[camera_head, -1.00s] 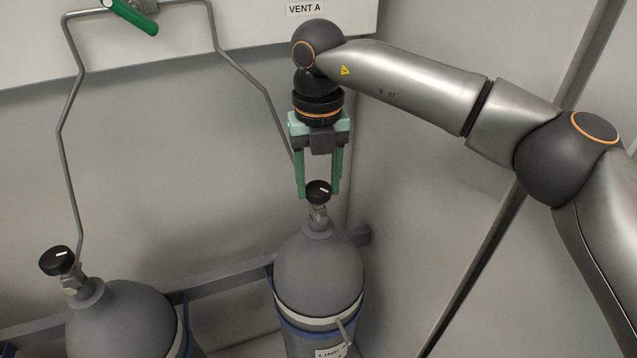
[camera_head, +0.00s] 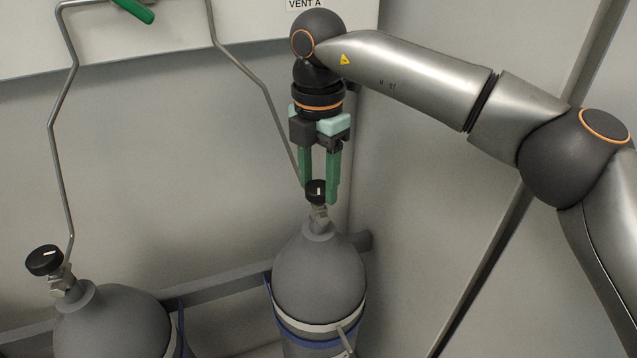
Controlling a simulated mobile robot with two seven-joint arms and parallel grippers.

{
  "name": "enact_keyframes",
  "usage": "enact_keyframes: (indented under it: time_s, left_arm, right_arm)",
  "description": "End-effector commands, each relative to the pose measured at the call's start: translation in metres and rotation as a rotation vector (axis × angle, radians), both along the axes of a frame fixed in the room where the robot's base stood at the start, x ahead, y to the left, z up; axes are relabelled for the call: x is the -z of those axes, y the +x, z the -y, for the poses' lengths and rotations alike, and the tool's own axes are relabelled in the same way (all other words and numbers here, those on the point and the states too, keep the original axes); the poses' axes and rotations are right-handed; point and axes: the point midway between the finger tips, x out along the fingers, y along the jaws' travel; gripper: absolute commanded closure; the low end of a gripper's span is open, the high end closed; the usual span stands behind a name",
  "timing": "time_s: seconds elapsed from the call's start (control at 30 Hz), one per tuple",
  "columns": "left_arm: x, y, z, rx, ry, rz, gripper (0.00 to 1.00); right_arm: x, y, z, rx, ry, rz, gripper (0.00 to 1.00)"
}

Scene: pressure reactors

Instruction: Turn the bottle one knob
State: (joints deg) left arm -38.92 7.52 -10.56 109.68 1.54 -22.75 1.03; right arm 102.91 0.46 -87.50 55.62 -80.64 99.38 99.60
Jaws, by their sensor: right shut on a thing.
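A grey gas bottle (camera_head: 319,280) stands at the centre right with a black knob (camera_head: 316,192) on its valve; the knob has a white mark that points roughly upright in the picture. My right gripper (camera_head: 318,190) points down from above, its two green fingers shut on this knob, one on each side. A second grey bottle (camera_head: 112,325) stands at the lower left, with its own black knob (camera_head: 44,260) on the valve. No number is readable on either bottle. My left gripper is not in view.
A metal pipe (camera_head: 56,130) runs down to the left bottle's valve, and another pipe (camera_head: 250,75) runs down behind my right gripper. A rail (camera_head: 225,283) and straps hold the bottles. A green handle (camera_head: 134,10) is at the top left. Walls close in behind and right.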

Motion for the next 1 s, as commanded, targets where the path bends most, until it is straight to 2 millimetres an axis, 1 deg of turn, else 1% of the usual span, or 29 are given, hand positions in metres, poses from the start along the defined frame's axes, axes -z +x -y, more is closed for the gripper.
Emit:
enact_keyframes:
  time_s: [0.03,0.2,0.5,1.0]
  left_arm:
    - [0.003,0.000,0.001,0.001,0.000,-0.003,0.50]
    - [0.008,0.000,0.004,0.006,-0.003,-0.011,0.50]
    - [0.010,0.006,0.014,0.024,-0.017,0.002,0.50]
    - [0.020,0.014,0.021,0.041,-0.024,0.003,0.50]
  right_arm:
    - [0.000,0.001,0.001,0.047,0.000,0.007,1.00]
    - [0.000,0.002,0.001,0.209,0.001,0.006,1.00]
    - [0.000,0.002,0.001,0.493,0.001,0.007,1.00]
    - [-0.001,0.002,0.001,0.950,0.002,0.007,1.00]
